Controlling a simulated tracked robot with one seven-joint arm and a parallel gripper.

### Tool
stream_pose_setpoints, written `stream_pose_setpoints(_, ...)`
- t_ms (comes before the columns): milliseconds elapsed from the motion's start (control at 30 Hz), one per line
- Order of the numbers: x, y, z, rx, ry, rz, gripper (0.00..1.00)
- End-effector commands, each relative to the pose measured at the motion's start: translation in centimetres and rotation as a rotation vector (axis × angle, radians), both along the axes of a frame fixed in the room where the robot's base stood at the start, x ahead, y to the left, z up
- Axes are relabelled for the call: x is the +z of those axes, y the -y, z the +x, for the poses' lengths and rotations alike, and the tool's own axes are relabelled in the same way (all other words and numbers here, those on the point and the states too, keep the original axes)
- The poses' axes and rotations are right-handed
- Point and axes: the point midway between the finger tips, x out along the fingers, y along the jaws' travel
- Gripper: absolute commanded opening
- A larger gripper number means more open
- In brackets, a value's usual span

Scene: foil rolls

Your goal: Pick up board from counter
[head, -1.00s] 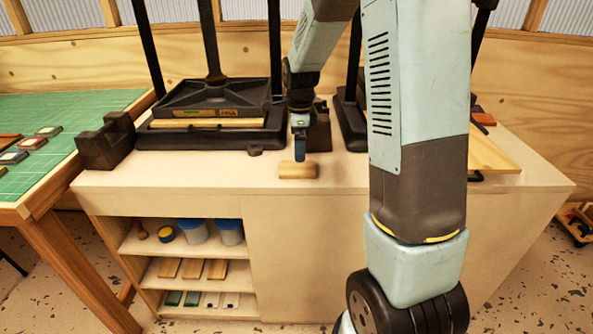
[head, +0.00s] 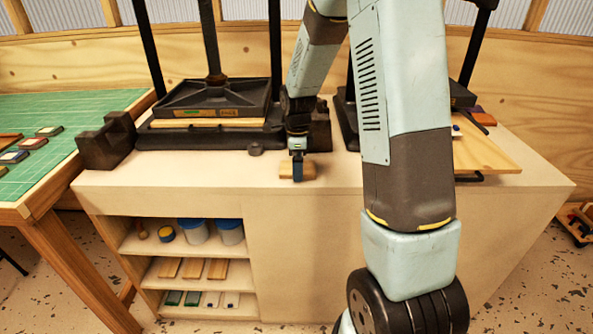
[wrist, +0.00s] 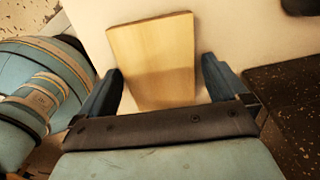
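The board (head: 311,170) is a small light wooden block lying on the counter (head: 340,176) near its front edge. In the wrist view the board (wrist: 154,60) lies between the two blue fingers of my gripper (wrist: 161,88), with a gap visible on the right side and a small one on the left. My gripper (head: 297,172) also shows in the head view, pointing down at the board and covering part of it. It is open. Whether the fingertips touch the counter cannot be told.
A black press (head: 208,105) stands behind left, with a dark stepped block (head: 105,147) beside it. A second press stands behind my arm. A wooden panel (head: 485,152) lies at the right. A green-topped table (head: 60,120) is at the left. Shelves (head: 190,268) are below the counter.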

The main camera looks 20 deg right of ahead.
Motion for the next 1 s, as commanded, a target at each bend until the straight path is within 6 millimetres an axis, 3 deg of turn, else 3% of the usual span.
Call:
stream_pose_setpoints(67,0.0,0.0,0.0,0.000,0.000,0.000,0.92)
stream_pose_setpoints(500,0.0,0.1,0.0,-0.001,0.000,0.000,0.51)
stream_pose_setpoints(833,0.5,0.1,0.1,-0.001,0.002,-0.001,0.51)
stream_pose_setpoints(1000,2.8,0.1,0.1,-0.002,0.004,0.000,0.51)
